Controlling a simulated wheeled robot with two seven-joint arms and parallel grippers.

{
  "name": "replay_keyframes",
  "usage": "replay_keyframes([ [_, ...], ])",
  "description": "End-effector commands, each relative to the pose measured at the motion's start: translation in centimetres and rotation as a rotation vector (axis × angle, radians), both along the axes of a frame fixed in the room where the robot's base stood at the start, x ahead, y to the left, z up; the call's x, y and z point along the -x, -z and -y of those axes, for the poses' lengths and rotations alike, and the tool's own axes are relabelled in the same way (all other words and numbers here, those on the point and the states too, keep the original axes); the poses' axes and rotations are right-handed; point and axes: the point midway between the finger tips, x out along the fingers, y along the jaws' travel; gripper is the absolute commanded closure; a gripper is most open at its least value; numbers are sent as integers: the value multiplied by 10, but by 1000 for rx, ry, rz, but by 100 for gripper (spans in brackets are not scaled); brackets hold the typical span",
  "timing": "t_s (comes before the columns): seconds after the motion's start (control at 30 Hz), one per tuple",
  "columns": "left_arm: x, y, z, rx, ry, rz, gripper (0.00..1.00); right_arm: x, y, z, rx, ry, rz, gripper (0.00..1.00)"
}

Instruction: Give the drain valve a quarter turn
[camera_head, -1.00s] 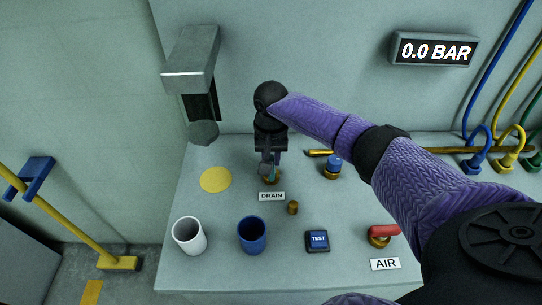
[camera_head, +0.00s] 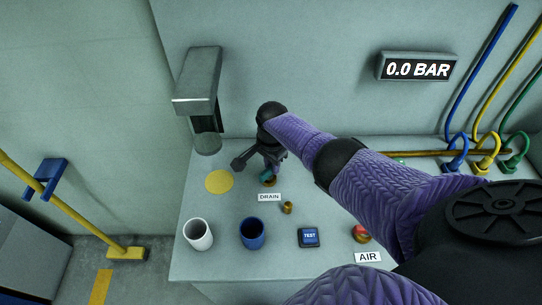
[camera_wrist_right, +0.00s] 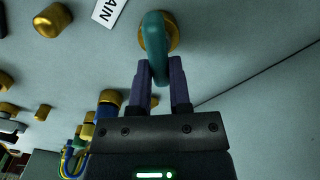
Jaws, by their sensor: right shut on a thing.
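The drain valve has a teal handle (camera_wrist_right: 156,50) on a brass base (camera_wrist_right: 172,36). In the head view the handle (camera_head: 266,175) shows just behind the DRAIN label (camera_head: 269,197), partly covered by my gripper. My right gripper (camera_wrist_right: 160,85) is shut on the teal handle, with a purple finger on each side of it. In the head view the right gripper (camera_head: 272,166) reaches down to the valve from above. My left gripper is in neither view.
A white cup (camera_head: 198,234), a blue cup (camera_head: 252,233), a TEST button (camera_head: 309,237) and a red-handled AIR valve (camera_head: 360,233) stand along the bench front. A brass stub (camera_head: 287,208) is near the valve. A yellow disc (camera_head: 219,181) lies left. The display (camera_head: 417,67) reads 0.0 BAR.

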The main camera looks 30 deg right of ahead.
Motion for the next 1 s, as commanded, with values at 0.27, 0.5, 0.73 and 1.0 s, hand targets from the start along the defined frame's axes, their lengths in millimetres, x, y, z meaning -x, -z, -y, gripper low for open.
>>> replay_keyframes([
  [0.27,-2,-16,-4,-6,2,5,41,3,-2,0,-1,259,0,100],
  [0.5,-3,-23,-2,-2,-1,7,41,6,-2,0,1,476,0,100],
  [0.73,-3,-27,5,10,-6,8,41,7,-1,0,2,642,1,100],
  [1.0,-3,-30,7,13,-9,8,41,9,-1,0,3,767,2,100],
])
